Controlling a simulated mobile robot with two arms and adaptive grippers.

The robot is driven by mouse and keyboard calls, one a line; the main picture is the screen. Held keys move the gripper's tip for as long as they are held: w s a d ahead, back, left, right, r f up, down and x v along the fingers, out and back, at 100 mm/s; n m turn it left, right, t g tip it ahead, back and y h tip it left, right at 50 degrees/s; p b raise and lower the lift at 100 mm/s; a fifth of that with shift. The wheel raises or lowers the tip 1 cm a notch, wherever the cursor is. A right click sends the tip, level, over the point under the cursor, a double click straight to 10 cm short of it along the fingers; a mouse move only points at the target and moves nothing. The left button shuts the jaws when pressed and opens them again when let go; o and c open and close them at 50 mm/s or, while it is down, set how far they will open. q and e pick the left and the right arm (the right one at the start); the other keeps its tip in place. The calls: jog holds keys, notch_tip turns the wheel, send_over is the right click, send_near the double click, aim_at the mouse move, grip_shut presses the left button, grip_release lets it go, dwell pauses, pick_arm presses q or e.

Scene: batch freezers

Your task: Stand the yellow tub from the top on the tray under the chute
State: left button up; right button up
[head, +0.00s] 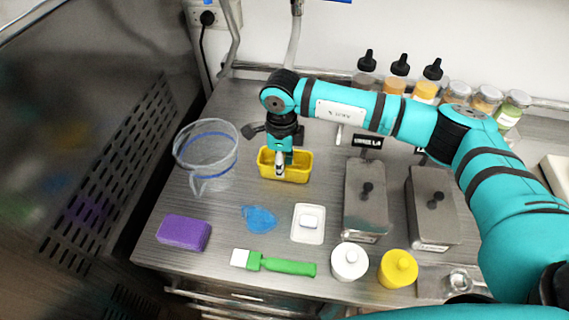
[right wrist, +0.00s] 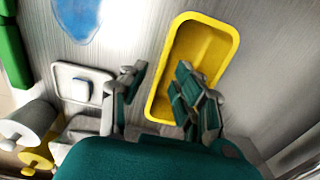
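The yellow tub (head: 301,177) stands on the steel counter, empty as far as I can see inside. It also shows in the right wrist view (right wrist: 228,37). My right gripper (head: 281,165) points down at the tub in the head view. In the right wrist view my right gripper (right wrist: 160,95) is open, with one finger over the tub's inside and the other outside its long wall. I cannot tell whether either finger touches it. I cannot make out the chute or the tray under it. My left gripper is not in view.
A clear jug (head: 206,158) stands left of the tub. A blue cloth (head: 258,219), white dish (head: 307,237), purple sponge (head: 183,233) and green brush (head: 288,266) lie in front. Lidded steel containers (head: 365,205) stand right; bottles (head: 398,75) line the back. A dark vented panel (head: 110,160) borders the left.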

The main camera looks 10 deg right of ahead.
aim_at(283, 180)
jog(key=shift+f+p, duration=0.35)
jog(key=shift+f, duration=1.8)
jog(key=shift+d, duration=0.1)
grip_shut()
